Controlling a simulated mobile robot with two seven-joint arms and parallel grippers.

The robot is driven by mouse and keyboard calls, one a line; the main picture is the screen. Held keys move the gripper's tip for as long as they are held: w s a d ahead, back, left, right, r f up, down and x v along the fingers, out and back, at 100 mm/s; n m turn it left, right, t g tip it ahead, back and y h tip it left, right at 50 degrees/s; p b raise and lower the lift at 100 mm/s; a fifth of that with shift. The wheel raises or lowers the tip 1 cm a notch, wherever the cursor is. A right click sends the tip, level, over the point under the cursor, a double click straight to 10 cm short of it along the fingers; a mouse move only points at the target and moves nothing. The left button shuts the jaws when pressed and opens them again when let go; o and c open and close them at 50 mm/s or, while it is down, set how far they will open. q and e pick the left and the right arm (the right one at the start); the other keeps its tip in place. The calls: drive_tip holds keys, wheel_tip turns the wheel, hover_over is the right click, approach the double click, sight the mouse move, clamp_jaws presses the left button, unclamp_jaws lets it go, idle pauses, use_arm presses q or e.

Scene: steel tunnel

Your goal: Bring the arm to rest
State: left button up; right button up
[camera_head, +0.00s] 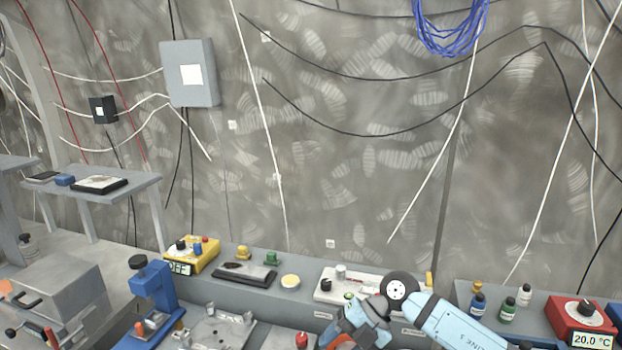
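A light blue jointed arm (450,322) with dark lettering on its side comes in from the lower right. A black-and-white round joint or disc (398,289) is at its upper end. A blue and grey end part with some orange (360,322) hangs low beside it. The lower parts of this arm are cut off by the picture edge. A yellow control box (198,252) with several knobs or buttons stands at the left of the bench, and its small display reads OFF.
The grey bench (235,296) runs along the wall. It bears a blue press-like device (152,285), a grey metal fixture (218,328), small bottles (507,308) and a red box reading 20.0 °C (580,321). Cables hang on the wall.

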drive_tip(key=s+a+r+m+t+y+p, duration=0.2)
drive_tip(key=s+a+r+m+t+y, duration=0.15)
drive_tip(key=s+a+m+y, duration=0.55)
drive_tip(key=s+d+f+m+t+h+p, duration=0.1)
drive_tip(key=s+d+f+m+t+h, duration=0.1)
drive_tip(key=d+f+m+t+h, duration=0.45)
drive_tip(key=s+d+f+m+t+h+p, duration=0.1)
drive_tip(key=s+d+f+m+t+h, duration=0.15)
drive_tip(key=d+m+t, duration=0.7)
use_arm(q)
drive_tip(key=r, duration=0.4)
drive_tip(key=shift+s+a+r+p, duration=0.1)
drive_tip(key=shift+s+r+p, duration=0.25)
drive_tip(key=shift+s+r, duration=0.05)
use_arm(e)
drive_tip(key=s+d+f+m+g+h, duration=0.5)
drive_tip(key=s+d+f+g, duration=0.1)
drive_tip(key=s+f, duration=0.5)
drive_tip(key=shift+s+d+f+m+h, duration=0.3)
drive_tip(key=shift+s+d+f+m, duration=0.15)
drive_tip(key=shift+s, duration=0.3)
use_arm(q)
drive_tip(key=shift+c, duration=0.4)
use_arm(e)
drive_tip(key=shift+r, duration=0.1)
